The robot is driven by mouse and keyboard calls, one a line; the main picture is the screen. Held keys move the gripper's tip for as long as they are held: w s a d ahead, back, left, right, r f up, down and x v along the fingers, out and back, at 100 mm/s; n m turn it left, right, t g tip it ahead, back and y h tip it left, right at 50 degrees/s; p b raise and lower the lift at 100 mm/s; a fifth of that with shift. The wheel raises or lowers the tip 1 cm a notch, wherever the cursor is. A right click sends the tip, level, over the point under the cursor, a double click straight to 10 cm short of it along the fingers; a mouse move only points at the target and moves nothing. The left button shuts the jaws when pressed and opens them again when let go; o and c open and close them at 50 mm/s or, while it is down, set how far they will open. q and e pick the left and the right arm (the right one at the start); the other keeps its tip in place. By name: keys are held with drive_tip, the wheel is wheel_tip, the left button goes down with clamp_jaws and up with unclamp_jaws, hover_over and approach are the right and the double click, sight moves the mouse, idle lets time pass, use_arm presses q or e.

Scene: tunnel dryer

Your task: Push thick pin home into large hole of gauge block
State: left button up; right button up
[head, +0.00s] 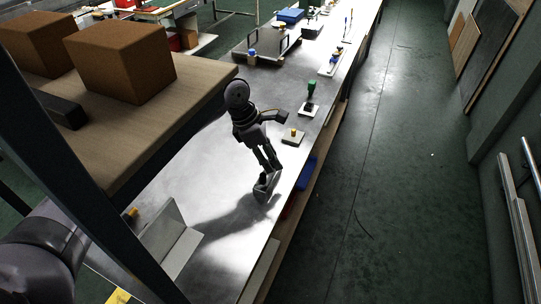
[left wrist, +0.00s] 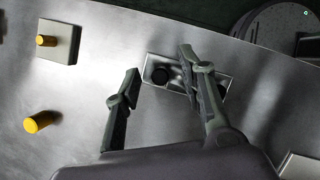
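The gauge block (head: 264,193) is a grey metal piece on the bench, just below my left gripper (head: 271,168) in the head view. In the left wrist view the block (left wrist: 150,59) lies beyond my left fingers (left wrist: 158,66), which stand apart with no object visibly held between them. A dark round spot (left wrist: 160,76) shows on the block between the fingertips; I cannot tell whether it is a hole or a pin's dark end. The right finger covers part of the block. My right gripper is not in view.
A small plate (head: 290,139) carries a yellow pin (head: 293,131) farther along the bench. Another yellow pin (left wrist: 38,122) shows in the left wrist view. An angled metal plate (head: 180,254) stands nearer. Brown boxes (head: 120,65) sit on the wooden table at left.

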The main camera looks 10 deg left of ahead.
use_arm(q)
drive_tip(key=v, duration=1.2)
idle(0.3)
